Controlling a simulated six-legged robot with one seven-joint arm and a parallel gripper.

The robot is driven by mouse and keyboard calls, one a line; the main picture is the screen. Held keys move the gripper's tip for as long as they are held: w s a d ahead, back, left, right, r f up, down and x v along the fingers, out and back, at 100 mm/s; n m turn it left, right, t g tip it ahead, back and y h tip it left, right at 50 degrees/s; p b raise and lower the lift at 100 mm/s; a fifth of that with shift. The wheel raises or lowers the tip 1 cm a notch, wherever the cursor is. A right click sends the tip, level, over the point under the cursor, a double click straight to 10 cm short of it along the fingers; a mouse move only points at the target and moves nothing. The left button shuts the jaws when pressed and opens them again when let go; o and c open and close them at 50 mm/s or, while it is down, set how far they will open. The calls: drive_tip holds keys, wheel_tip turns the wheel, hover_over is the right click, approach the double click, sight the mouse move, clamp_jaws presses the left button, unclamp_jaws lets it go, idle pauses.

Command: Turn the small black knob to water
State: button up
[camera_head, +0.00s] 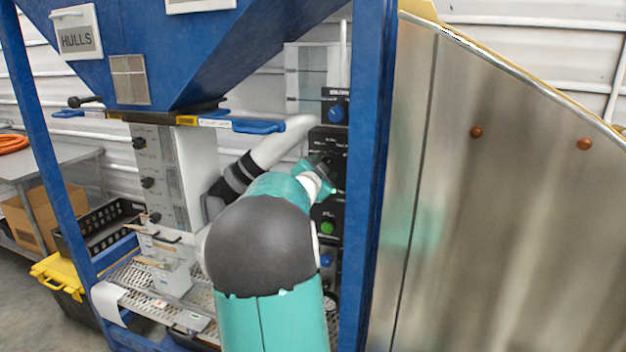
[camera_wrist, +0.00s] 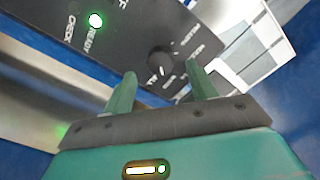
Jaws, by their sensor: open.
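The small black knob (camera_wrist: 160,60) sits on a dark control panel (camera_wrist: 120,45) in the wrist view, with a white pointer mark and small white labels around it. The labels are tilted and too small to read surely. My gripper (camera_wrist: 161,72) is open, its two green fingers on either side of the knob in the picture. I see no contact, and the depth between fingertips and panel is hard to judge. In the head view my gripper (camera_head: 322,172) is at the black panel (camera_head: 335,200) and covers part of it; I cannot make out the knob there.
A green light (camera_wrist: 95,20) glows on the panel. A blue knob (camera_head: 336,114) is above my gripper and a green button (camera_head: 327,228) below it. A blue post (camera_head: 368,180) stands close on the right. The blue hopper (camera_head: 210,45) hangs above left.

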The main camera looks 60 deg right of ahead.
drive_tip(key=s+a, duration=0.1)
drive_tip(key=a, duration=1)
drive_tip(key=shift+s, duration=0.4)
